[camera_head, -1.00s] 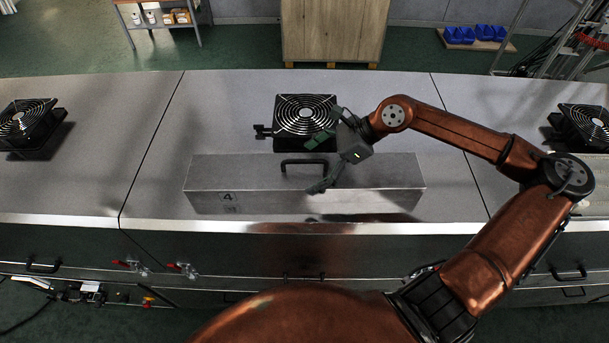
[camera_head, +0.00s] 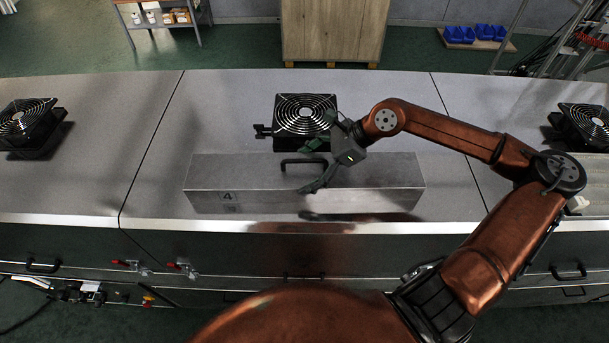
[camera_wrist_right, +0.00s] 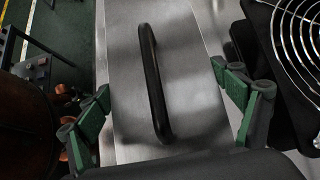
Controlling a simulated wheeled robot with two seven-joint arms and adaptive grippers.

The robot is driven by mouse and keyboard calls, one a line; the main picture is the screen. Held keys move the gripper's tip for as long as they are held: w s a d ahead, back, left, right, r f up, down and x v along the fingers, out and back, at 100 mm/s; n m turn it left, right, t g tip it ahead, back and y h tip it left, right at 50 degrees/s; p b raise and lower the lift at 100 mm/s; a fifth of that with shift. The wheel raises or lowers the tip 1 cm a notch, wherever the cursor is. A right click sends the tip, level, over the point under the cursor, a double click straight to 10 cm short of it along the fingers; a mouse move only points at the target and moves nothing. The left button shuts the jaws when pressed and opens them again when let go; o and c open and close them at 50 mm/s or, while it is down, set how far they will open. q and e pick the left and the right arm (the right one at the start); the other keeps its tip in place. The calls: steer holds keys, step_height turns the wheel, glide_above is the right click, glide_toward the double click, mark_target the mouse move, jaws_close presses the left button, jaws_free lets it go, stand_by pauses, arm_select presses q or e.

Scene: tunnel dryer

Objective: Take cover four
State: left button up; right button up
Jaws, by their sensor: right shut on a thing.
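Cover four is a long grey metal box-shaped cover (camera_head: 235,171) lying on the bench in the head view, with a "4" label at its front left. Its black bar handle (camera_head: 303,162) stands on top and also shows in the right wrist view (camera_wrist_right: 152,80). My right gripper (camera_head: 318,163) is over the handle end, one finger towards the cover's back edge and one towards its front. In the wrist view, its green-jointed fingers are wide apart, either side of the cover, with the handle between them. It is shut on the cover; finger contact is hard to see. My left gripper is not in view.
A black fan (camera_head: 304,121) stands close behind the cover, beside my right gripper. Other fans stand at the far left (camera_head: 26,122) and far right (camera_head: 583,125). The grey bench top (camera_head: 220,105) is clear left of the middle fan. Its front edge runs just before the cover.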

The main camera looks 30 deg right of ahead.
steer(key=c, duration=0.7)
steer(key=shift+r, duration=0.1)
